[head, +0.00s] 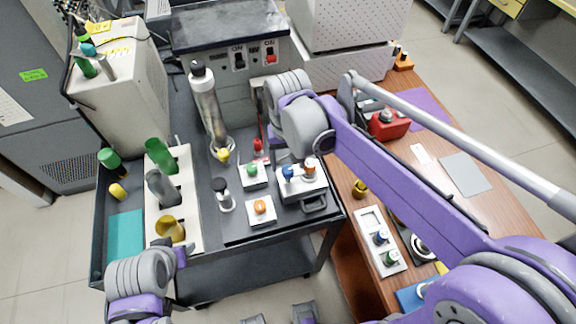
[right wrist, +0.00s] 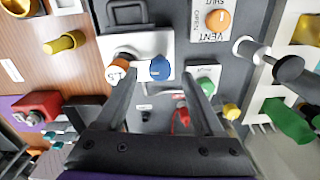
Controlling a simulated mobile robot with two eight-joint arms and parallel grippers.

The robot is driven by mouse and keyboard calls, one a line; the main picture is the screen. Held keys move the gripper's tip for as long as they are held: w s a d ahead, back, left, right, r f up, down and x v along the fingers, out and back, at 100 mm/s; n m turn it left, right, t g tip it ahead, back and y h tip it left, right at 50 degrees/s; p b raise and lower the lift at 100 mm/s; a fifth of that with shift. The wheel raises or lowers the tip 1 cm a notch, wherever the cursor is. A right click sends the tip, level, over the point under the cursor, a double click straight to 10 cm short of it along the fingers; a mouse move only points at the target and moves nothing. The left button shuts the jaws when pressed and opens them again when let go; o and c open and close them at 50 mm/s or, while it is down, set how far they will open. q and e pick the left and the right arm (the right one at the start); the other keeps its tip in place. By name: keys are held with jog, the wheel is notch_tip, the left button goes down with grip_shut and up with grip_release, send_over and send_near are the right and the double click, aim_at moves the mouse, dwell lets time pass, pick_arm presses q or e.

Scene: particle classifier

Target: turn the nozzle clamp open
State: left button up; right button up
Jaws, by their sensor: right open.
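No part is plainly labelled as the nozzle clamp. A small red piece (head: 258,145) stands by the column base behind the green knob, and it also shows between the fingers in the right wrist view (right wrist: 182,116); I cannot tell whether it is the clamp. A blue knob (head: 287,173) and an orange-topped knob (head: 309,168) share a white block in front of it. My right gripper (right wrist: 162,77) is open and empty above the blue knob and the green knob (right wrist: 205,85). Its fingers are mostly hidden in the head view. My left gripper is out of sight; only its arm shows at lower left.
A silver cylinder (head: 209,105) rises behind the panel. An orange vent knob (head: 260,207) and a black-capped post (head: 222,193) stand in front. A white rack (head: 188,215) with green and yellow vessels is at left. A red box (head: 388,124) lies on the wooden table.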

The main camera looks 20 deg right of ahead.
aim_at(294, 174)
jog(key=shift+f, duration=1.2)
grip_shut()
